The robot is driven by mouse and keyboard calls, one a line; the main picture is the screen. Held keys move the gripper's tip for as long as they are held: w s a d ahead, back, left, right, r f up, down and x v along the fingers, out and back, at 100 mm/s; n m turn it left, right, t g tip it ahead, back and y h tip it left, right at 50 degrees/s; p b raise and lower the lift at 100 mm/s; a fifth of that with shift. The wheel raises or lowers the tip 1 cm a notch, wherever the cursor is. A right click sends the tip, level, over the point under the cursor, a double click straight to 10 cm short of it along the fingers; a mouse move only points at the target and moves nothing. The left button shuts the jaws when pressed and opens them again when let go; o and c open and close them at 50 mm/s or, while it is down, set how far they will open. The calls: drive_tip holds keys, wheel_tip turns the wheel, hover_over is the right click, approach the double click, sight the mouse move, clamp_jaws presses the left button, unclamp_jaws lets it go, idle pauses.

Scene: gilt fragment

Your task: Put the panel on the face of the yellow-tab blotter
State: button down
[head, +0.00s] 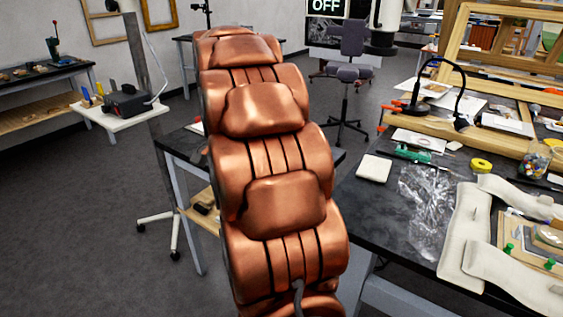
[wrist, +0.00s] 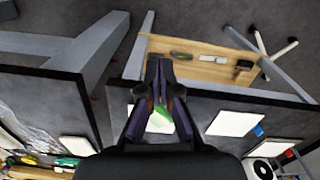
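My gripper (wrist: 159,72) hangs in the wrist view with its dark fingers close together. Whether they are shut or hold anything thin is unclear. Behind the fingers, a white piece with a green part (wrist: 159,120) shows on the dark table, partly hidden. To its right lies a white pad with a blue tab (wrist: 234,122). Another white pad (wrist: 279,147) with a red tab lies farther right. I cannot make out a yellow tab. I cannot identify the panel for certain. In the head view my arm hides my gripper and much of the table behind it.
The right-hand bench (head: 395,205) carries a white pad (head: 374,168), clear film (head: 427,205), yellow tape (head: 481,165), pale straps (head: 466,225) and a bead jar (head: 535,160). A low wooden shelf (wrist: 205,68) shows below the table edge. A chair (head: 350,72) stands behind.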

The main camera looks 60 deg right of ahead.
drive_tip(key=s+a+f+n, duration=0.1)
drive_tip(key=s+a+n, duration=0.1)
drive_tip(key=a, duration=0.4)
drive_tip(key=s+a+n, duration=0.2)
drive_tip(key=a+n, duration=0.1)
drive_tip(key=a, duration=0.3)
drive_tip(key=s+a+f+n+g, duration=0.1)
drive_tip(key=s+a+f+n, duration=0.2)
drive_tip(key=s+a+n, duration=0.2)
drive_tip(key=s+a+f+n+g, duration=0.1)
drive_tip(key=s+a+f+n, duration=0.3)
drive_tip(key=s+a, duration=0.5)
drive_tip(key=s+n, duration=0.2)
drive_tip(key=s, duration=0.1)
drive_tip(key=shift+s+a+f, duration=0.25)
drive_tip(key=shift+a, duration=0.1)
